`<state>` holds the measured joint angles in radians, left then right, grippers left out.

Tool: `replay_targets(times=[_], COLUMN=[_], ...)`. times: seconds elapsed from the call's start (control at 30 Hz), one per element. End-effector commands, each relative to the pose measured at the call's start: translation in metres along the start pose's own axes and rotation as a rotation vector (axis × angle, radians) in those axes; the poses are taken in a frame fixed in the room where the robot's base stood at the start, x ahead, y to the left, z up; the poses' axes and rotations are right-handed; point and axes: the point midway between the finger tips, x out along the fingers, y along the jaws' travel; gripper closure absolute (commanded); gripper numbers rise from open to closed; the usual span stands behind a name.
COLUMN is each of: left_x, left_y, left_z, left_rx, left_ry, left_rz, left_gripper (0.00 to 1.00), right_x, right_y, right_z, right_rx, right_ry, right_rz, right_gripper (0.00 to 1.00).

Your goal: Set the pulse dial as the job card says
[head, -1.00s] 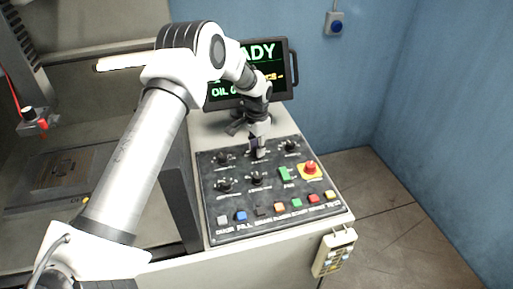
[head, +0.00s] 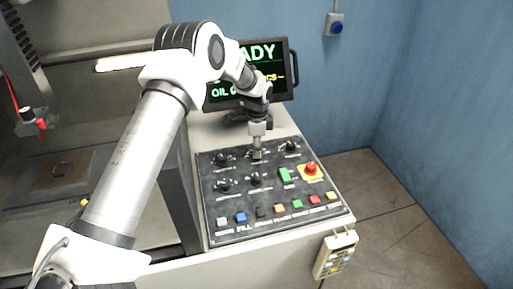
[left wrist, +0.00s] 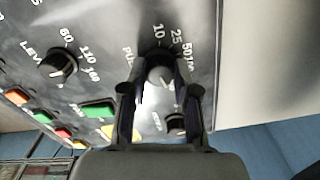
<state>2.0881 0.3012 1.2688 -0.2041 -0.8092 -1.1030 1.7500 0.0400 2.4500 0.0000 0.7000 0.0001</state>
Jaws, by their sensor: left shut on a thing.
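My left gripper (head: 257,154) points down at the middle dial of the panel's top row in the head view. In the left wrist view its two fingers (left wrist: 162,88) are shut on the pulse dial (left wrist: 160,74), one on each side. The dial's label starts "PUL", and the numbers 10, 25, 50 and 100 run around its far side. A pale pointer mark shows on the dial, but I cannot tell which number it is set to. I see no job card in these views. My right gripper is not in view.
The black panel (head: 212,206) holds other dials, a green switch (head: 285,174), a red emergency button (head: 310,168) and a row of coloured buttons. A screen (head: 284,92) stands behind, partly covered by my arm. A pendant (head: 335,255) hangs at the front edge.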

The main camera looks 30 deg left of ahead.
Motion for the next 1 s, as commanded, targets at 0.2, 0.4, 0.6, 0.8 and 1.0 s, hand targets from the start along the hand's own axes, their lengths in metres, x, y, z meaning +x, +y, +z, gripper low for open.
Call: replay_targets(times=[0.2, 0.4, 0.6, 0.8, 1.0], left_x=[0.005, 0.005, 0.002, -0.004, -0.043], left_y=[0.004, 0.004, 0.002, 0.001, 0.0], left_z=[0.001, 0.001, 0.0, 0.0, -0.002], left_rx=[0.004, 0.003, 0.003, 0.003, 0.003], left_ry=[-0.004, -0.004, -0.002, -0.001, 0.0], left_rz=[0.013, 0.013, 0.007, 0.003, 0.0], left_gripper=[1.0, 0.56, 0.45, 0.45, 0.45], right_x=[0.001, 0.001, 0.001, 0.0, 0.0], right_y=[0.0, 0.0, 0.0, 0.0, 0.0], right_z=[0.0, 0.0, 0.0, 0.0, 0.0], right_rx=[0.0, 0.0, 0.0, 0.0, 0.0], right_ry=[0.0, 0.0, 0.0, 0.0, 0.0], right_rz=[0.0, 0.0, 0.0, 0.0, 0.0], right_gripper=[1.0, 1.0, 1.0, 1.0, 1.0])
